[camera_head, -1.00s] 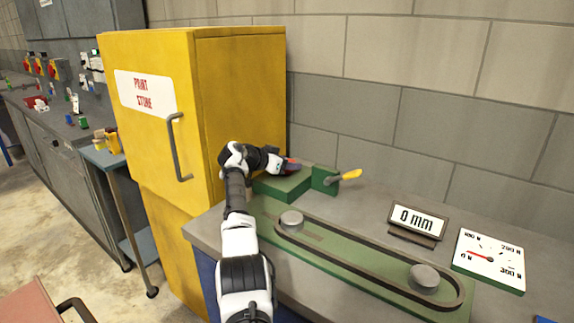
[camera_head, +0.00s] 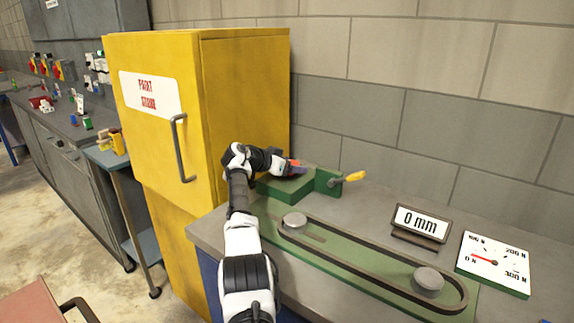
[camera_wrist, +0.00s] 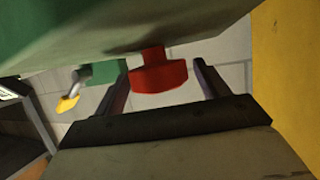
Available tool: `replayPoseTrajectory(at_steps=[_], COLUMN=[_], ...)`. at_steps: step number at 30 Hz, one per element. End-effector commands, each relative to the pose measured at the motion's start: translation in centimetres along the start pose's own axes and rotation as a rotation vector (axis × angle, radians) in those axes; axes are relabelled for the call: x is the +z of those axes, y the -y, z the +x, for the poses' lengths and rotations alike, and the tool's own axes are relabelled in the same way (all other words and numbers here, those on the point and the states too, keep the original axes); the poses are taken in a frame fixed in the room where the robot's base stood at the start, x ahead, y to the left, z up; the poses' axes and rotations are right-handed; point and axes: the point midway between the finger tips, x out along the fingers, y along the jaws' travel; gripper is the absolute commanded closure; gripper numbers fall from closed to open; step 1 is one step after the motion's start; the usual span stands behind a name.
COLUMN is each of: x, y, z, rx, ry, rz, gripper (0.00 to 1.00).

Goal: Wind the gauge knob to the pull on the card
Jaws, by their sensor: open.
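A red knob (camera_wrist: 158,76) sticks out of a green block (camera_wrist: 215,18) in the wrist view. My gripper (camera_wrist: 161,62) is open, with one dark finger on each side of the knob and gaps visible between. In the head view my gripper (camera_head: 292,168) is at the left end of the green block (camera_head: 285,187), where the knob is mostly hidden. A white gauge plate (camera_head: 508,268) is marked from 0 N to 300 N, its red needle near 0 N. A small display (camera_head: 420,222) reads 0 mm. I cannot tell which plate is the card.
A belt (camera_head: 370,262) runs around two grey pulleys (camera_head: 428,281) on a green base in front of the block. A yellow-handled lever (camera_head: 354,176) sits at the block's right end. A yellow paint cabinet (camera_head: 245,110) stands close on the left. A block wall is behind.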

Motion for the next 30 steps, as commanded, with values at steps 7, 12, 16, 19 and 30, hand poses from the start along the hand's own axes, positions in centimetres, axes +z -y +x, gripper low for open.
replayPoseTrajectory(at_steps=[7, 12, 16, 19, 30], x=[0.1, 0.3, 0.3, 0.3, 0.1], y=[0.1, 0.1, 0.1, 0.1, 0.0], z=[-1.6, -4.4, -7.5, -9.7, -13.7], rx=[-0.002, -0.004, -0.005, -0.003, 0.0], ry=[-0.003, -0.004, -0.002, -0.001, 0.001], rz=[0.001, 0.002, 0.003, 0.002, 0.0], gripper=[0.26, 0.26, 0.26, 0.26, 0.26])
